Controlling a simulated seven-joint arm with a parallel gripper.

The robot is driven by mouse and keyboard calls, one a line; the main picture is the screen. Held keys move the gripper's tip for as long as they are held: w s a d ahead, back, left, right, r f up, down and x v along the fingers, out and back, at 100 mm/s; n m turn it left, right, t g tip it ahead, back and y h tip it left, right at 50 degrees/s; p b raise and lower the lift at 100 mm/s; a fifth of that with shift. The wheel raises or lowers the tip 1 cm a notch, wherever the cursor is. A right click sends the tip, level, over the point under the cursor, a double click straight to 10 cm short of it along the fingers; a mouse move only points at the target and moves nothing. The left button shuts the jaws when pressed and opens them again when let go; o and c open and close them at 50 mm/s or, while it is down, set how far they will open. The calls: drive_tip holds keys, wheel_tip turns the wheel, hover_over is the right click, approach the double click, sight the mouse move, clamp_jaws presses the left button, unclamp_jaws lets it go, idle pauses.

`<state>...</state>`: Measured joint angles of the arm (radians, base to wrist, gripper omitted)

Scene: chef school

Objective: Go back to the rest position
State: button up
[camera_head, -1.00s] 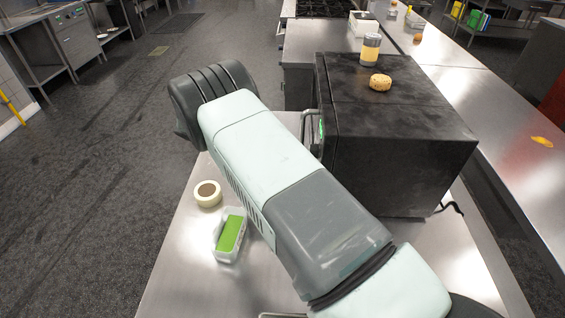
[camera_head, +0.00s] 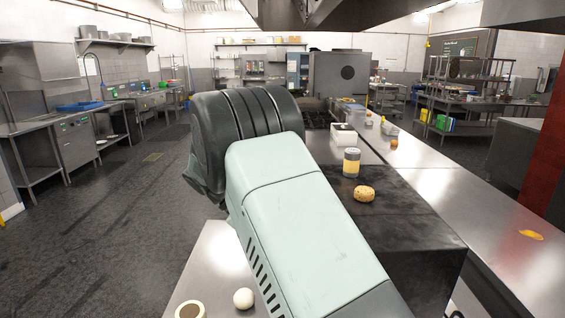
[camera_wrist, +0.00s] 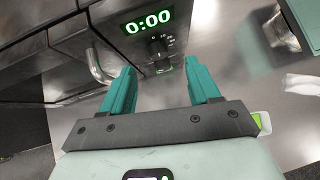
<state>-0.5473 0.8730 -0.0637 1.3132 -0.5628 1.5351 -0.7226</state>
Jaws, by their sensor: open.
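My gripper (camera_wrist: 160,82) shows in the wrist view with its two teal fingers apart and nothing between them. It hangs over the steel worktop, close in front of a dark oven with a green 0:00 display (camera_wrist: 148,20), a knob and a bar handle (camera_wrist: 100,68). I cannot tell whether the fingers touch the oven. In the head view my arm crosses the middle, and the gripper is out of sight. The black oven (camera_head: 410,250) stands to the right, partly hidden behind my arm.
A yellow-labelled jar (camera_head: 351,162) and a brown roundish food item (camera_head: 364,194) sit on the oven. A round pale item with a brown centre (camera_head: 190,310) and a white ball (camera_head: 243,298) lie on the worktop (camera_head: 215,262). Open floor (camera_head: 120,220) lies left.

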drive_tip(key=s+d+r+m+t+y, duration=0.1)
drive_tip(key=s+d+r+m+y, duration=0.25)
drive_tip(key=s+d+r, duration=0.35)
drive_tip(key=s+d+r+m+t+y, duration=0.1)
drive_tip(key=s+d+r+m+y, duration=0.3)
drive_tip(key=r, duration=0.5)
drive_tip(key=s+d+r+m+t+y, duration=0.1)
drive_tip(key=s+m, duration=0.3)
drive_tip(key=s, duration=0.5)
drive_tip(key=s+d+r+m+t, duration=0.1)
drive_tip(key=s+m+t, duration=0.3)
drive_tip(key=s, duration=0.4)
drive_tip(key=shift+s+d+y, duration=0.35)
drive_tip(key=shift+s, duration=0.05)
